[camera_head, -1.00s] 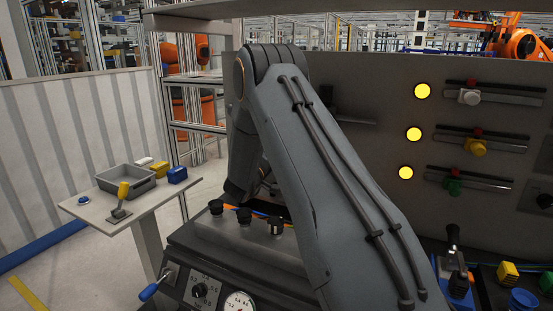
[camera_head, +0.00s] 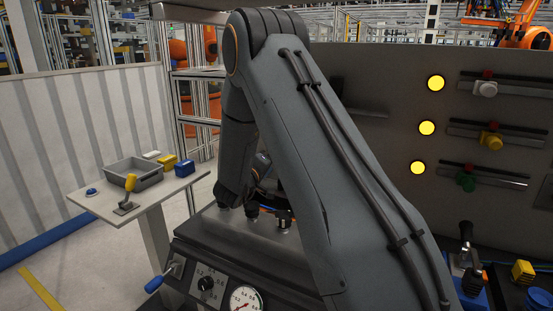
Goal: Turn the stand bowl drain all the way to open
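No part is labelled as the stand bowl drain. A grey open-topped bowl or tray (camera_head: 150,172) sits on a pale side stand (camera_head: 100,203) at the left in the head view. A yellow-handled lever (camera_head: 128,189) stands at the stand's front edge beside the bowl; its handle points up, slightly tilted. A blue-handled lever (camera_head: 157,284) sticks out at the front left of the dark machine (camera_head: 200,243); I cannot tell which lever is the drain. My arm reaches down over the machine, to the right of the stand.
A blue block (camera_head: 184,168), a yellow block (camera_head: 168,162) and a blue button (camera_head: 91,191) are on the stand. The machine has a black dial (camera_head: 206,284) and a gauge (camera_head: 243,299). A panel with sliders and yellow lamps (camera_head: 427,128) stands right. Open floor lies left.

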